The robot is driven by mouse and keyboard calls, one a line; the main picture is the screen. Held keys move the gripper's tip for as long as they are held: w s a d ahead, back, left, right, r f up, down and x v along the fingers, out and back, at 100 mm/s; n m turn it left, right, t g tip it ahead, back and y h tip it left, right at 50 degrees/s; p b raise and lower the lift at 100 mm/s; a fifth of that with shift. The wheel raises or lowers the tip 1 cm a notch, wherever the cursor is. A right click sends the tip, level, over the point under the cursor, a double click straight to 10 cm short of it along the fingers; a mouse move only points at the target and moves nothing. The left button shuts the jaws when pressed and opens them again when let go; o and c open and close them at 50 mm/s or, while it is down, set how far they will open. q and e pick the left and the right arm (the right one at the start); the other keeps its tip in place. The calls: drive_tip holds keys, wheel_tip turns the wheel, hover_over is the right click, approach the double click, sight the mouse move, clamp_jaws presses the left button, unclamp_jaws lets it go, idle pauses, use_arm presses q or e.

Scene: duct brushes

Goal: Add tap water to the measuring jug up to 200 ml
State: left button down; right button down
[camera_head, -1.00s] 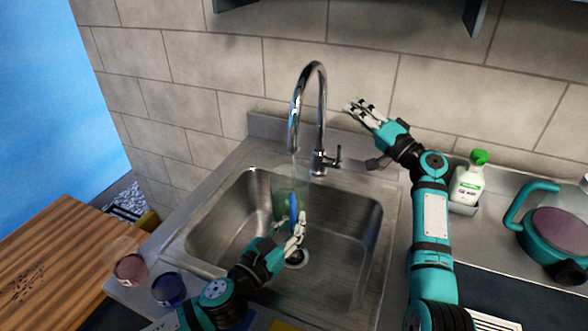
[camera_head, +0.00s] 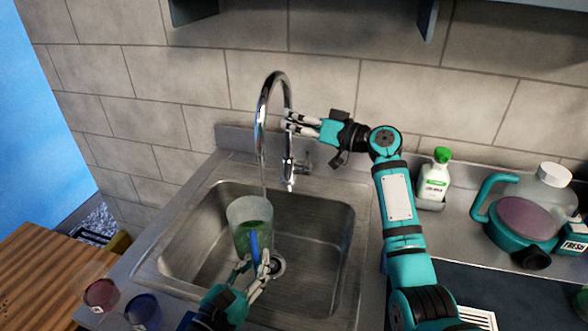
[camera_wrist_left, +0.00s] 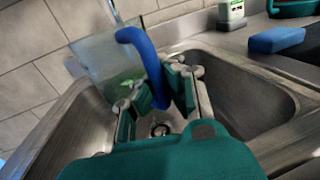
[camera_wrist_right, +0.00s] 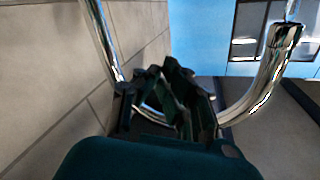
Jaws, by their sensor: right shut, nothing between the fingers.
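The clear measuring jug (camera_head: 240,213) with a blue handle (camera_head: 254,248) is over the sink, under the tap spout (camera_head: 262,150). My left gripper (camera_head: 262,272) is closed around the lower handle; the jug also shows in the left wrist view (camera_wrist_left: 98,62). A thin stream of water (camera_head: 265,195) falls from the spout into the jug. Green shows inside the jug; the water level and scale are not readable. My right gripper (camera_head: 289,122) is shut and empty beside the tap's curved neck, above the tap lever (camera_head: 304,165). I cannot tell if it touches the neck.
The steel sink (camera_head: 325,215) has open room right of the jug. A green-capped bottle (camera_head: 433,182) and a teal jug-like container (camera_head: 515,222) stand on the right counter. Red (camera_head: 101,294) and blue (camera_head: 143,312) cups stand at lower left. A blue sponge (camera_wrist_left: 275,40) lies beside the sink.

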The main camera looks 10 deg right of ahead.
sight(307, 163)
drive_tip(key=s+a+f+n+g+h, duration=0.5)
drive_tip(key=n+h, duration=0.3)
drive_tip(key=n, duration=0.9)
drive_tip(key=s+d+f+n+t+h, duration=0.2)
drive_tip(key=s+d+n+h, duration=0.4)
drive_tip(key=n+h, duration=0.4)
drive_tip(key=w+d+f+n, duration=0.1)
drive_tip(key=w+f, duration=0.4)
drive_tip(key=w, duration=0.4)
drive_tip(key=shift+d+y, duration=0.2)
drive_tip(key=shift+y, duration=0.2)
drive_tip(key=shift+w+d+r+t, duration=0.1)
drive_tip(key=shift+w+r+t, duration=0.1)
drive_tip(key=shift+t, duration=0.1)
